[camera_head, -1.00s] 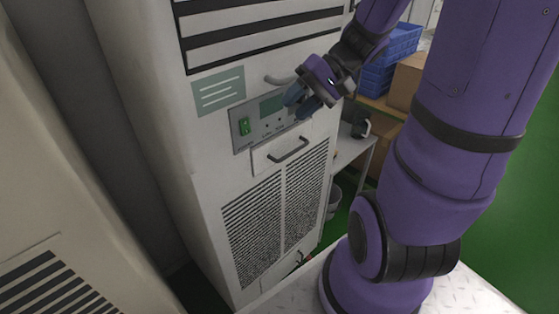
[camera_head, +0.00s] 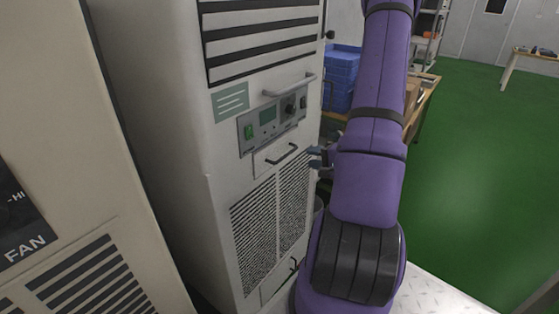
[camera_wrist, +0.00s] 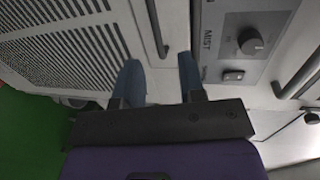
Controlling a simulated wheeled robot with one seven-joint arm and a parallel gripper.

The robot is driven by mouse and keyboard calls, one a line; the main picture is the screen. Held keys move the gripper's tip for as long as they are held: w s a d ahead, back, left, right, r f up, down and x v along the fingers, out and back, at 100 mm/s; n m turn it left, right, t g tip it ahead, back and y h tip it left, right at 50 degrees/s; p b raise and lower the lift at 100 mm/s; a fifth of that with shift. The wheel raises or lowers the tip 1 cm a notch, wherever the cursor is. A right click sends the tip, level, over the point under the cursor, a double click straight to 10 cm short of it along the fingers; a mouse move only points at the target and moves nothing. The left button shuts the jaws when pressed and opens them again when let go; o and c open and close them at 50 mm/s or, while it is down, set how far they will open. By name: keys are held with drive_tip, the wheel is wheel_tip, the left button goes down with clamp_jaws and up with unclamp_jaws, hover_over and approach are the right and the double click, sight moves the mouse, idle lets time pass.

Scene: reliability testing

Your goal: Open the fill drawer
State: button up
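The white cabinet (camera_head: 170,110) has a small drawer (camera_head: 268,160) with a dark bar handle (camera_head: 283,155), just below the control panel. The drawer looks shut, and no label on it is legible. In the wrist view, the drawer handle (camera_wrist: 156,28) lies ahead, in line with the gap between my fingers. My gripper (camera_wrist: 159,62) is open and empty, its two blue-grey fingers apart. In the head view, my gripper (camera_head: 318,157) is to the right of the drawer, apart from its handle and partly hidden by my arm. A lower panel (camera_head: 273,287) has another dark handle (camera_head: 293,265).
The control panel (camera_head: 268,122) has a green switch, a screen and a knob (camera_wrist: 250,42), with "MIST" lettering. A grey bar handle (camera_head: 290,86) projects above it. Vent grilles (camera_head: 255,235) lie below. Blue crates (camera_head: 341,75) stand behind my arm. Open green floor (camera_head: 470,150) is at right.

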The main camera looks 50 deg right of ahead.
sight(288, 153)
drive_tip(key=x, duration=1)
drive_tip(key=shift+w+d+f, duration=0.15)
drive_tip(key=shift+d+f, duration=0.05)
drive_tip(key=shift+f, duration=0.25)
clamp_jaws()
